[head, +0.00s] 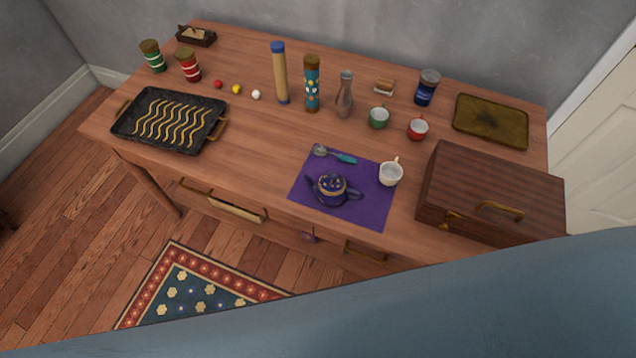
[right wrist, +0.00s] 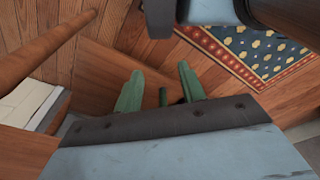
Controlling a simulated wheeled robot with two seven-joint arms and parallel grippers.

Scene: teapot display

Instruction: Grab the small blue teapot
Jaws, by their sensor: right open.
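The small blue teapot (head: 332,189) has gold markings and stands upright on a purple mat (head: 372,212) near the table's front edge. Its spout points left and its handle points right in the head view. No gripper is near it in the head view. My right gripper (right wrist: 160,85) shows in the right wrist view with its two green fingers apart and nothing between them. It is over the floor area, and the teapot is not seen in that view. My left gripper is in neither view.
On the mat are a teal-handled spoon (head: 336,155) and a white cup (head: 390,173). A wooden box (head: 490,190) stands to the right, and a black tray (head: 168,120) to the left. Bottles and cups line the back. My blue arm link covers the head view's lower right.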

